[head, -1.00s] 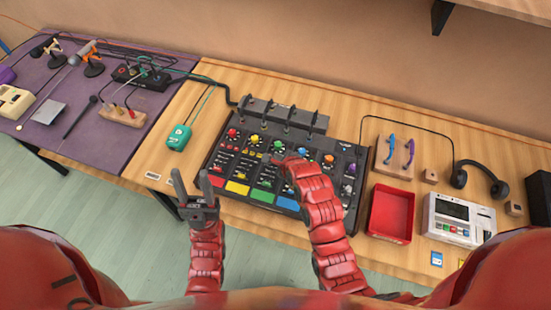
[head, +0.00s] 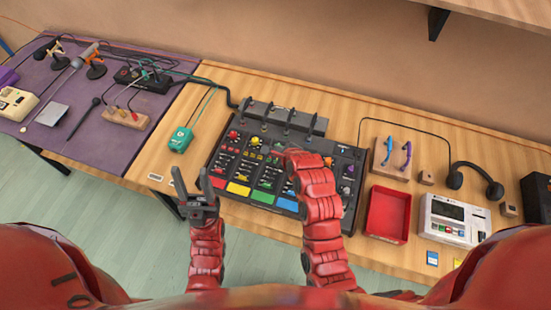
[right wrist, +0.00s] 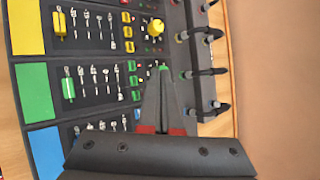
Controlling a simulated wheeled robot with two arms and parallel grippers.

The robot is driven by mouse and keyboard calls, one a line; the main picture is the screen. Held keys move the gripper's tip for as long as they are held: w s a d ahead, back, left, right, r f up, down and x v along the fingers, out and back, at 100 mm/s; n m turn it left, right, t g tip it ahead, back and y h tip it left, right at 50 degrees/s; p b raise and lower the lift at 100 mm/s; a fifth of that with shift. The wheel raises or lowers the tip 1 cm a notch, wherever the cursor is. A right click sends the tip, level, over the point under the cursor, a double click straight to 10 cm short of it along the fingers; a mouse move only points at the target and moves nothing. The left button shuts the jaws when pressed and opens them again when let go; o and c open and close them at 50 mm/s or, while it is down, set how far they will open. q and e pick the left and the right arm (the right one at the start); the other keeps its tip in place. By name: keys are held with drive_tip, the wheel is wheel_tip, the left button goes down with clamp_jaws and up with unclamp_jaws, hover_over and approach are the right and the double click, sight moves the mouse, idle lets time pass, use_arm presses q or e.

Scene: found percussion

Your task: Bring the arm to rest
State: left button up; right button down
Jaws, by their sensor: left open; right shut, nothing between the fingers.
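My left gripper (head: 193,187) points up in front of the table's front edge in the head view, open and empty. My right arm reaches over the mixing console (head: 228,170) in the head view, and its forearm hides part of the right side of the console. The right gripper's fingers are hidden behind the arm there. In the right wrist view my right gripper (right wrist: 163,70) is shut and empty, with its tips over the console near the green controls. I cannot tell if the tips touch it.
A red tray (head: 388,214), a white device (head: 452,219) and headphones (head: 472,178) stand right of the console. A teal box (head: 180,139) is left of it. A purple mat (head: 95,150) with microphones lies at the far left. Floor is free before the table.

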drive_tip(key=shift+r, duration=0.65)
drive_tip(key=shift+w+d, duration=0.1)
